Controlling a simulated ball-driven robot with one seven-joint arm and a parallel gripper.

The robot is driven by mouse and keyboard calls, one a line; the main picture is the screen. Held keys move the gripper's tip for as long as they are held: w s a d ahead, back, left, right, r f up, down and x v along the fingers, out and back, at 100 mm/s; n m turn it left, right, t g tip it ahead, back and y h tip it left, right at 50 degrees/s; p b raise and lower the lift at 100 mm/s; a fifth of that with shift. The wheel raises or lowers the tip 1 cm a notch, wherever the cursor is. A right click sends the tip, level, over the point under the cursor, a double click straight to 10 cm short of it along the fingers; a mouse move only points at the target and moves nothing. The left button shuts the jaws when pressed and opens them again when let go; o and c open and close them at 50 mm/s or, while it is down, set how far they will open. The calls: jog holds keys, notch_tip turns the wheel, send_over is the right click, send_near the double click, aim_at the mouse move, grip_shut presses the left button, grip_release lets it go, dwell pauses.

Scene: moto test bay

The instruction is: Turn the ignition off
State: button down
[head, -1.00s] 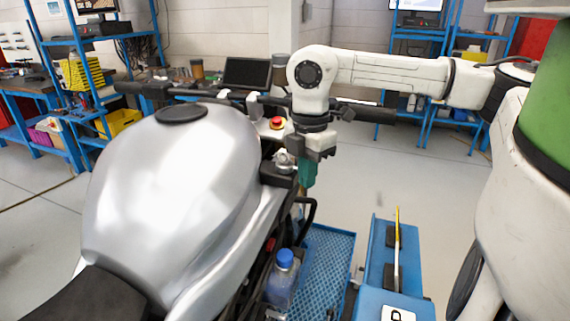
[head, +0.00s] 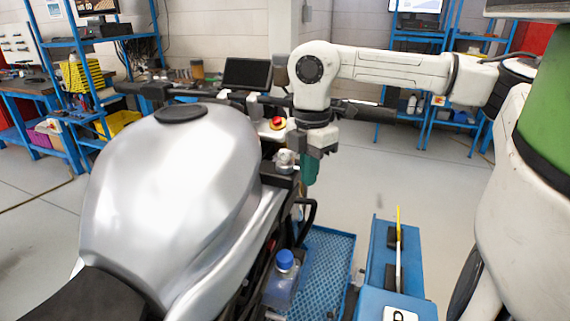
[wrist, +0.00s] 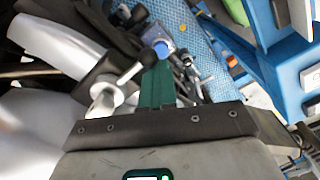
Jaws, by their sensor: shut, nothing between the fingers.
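A silver cylinder (head: 285,158), which looks like the ignition switch, sits on a dark mount beside the silver tank (head: 170,190). My gripper (head: 309,175) points down just right of the silver cylinder in the head view. Its teal fingers are shut and empty, and they also show in the wrist view (wrist: 158,85). They look close beside the lever; contact cannot be told.
A red button (head: 278,124) on a pale box sits near the handlebar (head: 355,109). A blue-capped bottle (head: 284,272) stands low beside the bike. A blue bench (head: 375,275) with a yellow-tipped tool (head: 398,240) is at the right. Open floor lies behind it.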

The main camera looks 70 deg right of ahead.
jog(key=shift+r, duration=0.45)
notch_tip(320, 180, up, 8)
jog(key=p, duration=0.3)
jog(key=shift+a+f, duration=0.2)
dwell(0.5)
